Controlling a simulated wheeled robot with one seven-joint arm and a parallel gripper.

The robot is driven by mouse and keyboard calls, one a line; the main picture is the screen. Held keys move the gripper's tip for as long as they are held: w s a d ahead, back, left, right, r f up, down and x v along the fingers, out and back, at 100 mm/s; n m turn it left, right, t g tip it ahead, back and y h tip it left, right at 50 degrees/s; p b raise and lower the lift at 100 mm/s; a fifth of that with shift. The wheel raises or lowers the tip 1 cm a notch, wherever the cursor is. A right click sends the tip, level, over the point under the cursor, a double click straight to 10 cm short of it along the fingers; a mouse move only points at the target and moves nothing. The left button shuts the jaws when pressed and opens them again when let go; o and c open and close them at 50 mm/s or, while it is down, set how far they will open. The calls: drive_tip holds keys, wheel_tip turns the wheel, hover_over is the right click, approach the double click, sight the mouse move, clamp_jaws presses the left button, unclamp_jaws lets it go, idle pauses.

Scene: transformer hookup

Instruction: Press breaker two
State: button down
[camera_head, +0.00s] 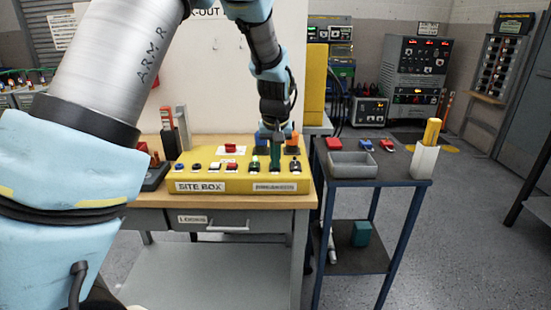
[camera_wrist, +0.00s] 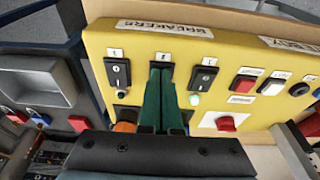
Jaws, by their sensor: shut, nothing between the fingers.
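The yellow site box (camera_head: 240,186) sits on the wooden bench. The wrist view shows its BREAKERS label (camera_wrist: 165,28) over a row of black rocker switches. The left breaker (camera_wrist: 117,74) and the right breaker (camera_wrist: 204,78) are visible, each under a small number tag. The middle breaker position, under its own tag (camera_wrist: 162,57), is hidden behind my fingers. My gripper (camera_wrist: 160,70) has its green fingers together at that middle position; contact is not clear. The gripper also shows over the box in the head view (camera_head: 275,165).
A lamp (camera_wrist: 194,100) by the right breaker glows pale; one by the left (camera_wrist: 121,93) is dark. Red and white buttons (camera_wrist: 243,86) sit farther right on the box. A dark side cart (camera_head: 380,185) with a grey tray (camera_head: 353,171) stands beside the bench.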

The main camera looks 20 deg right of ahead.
drive_tip(key=shift+w+d+r+p, duration=0.15)
drive_tip(key=shift+w+p, duration=0.1)
drive_tip(key=shift+w, duration=0.1)
drive_tip(key=shift+w+d+r+p, duration=0.15)
drive_tip(key=shift+w+p, duration=0.05)
drive_tip(key=shift+w, duration=0.15)
drive_tip(key=shift+r, duration=0.1)
drive_tip(key=shift+r+p, duration=0.35)
drive_tip(key=p+v, duration=0.3)
drive_tip(key=v, duration=0.1)
drive_tip(key=shift+w+d, duration=0.1)
drive_tip(key=shift+w, duration=0.2)
drive_tip(key=s+a+r+b, duration=0.2)
drive_tip(key=s+r+b, duration=0.1)
drive_tip(key=r, duration=0.5)
drive_tip(key=shift+s, duration=0.7)
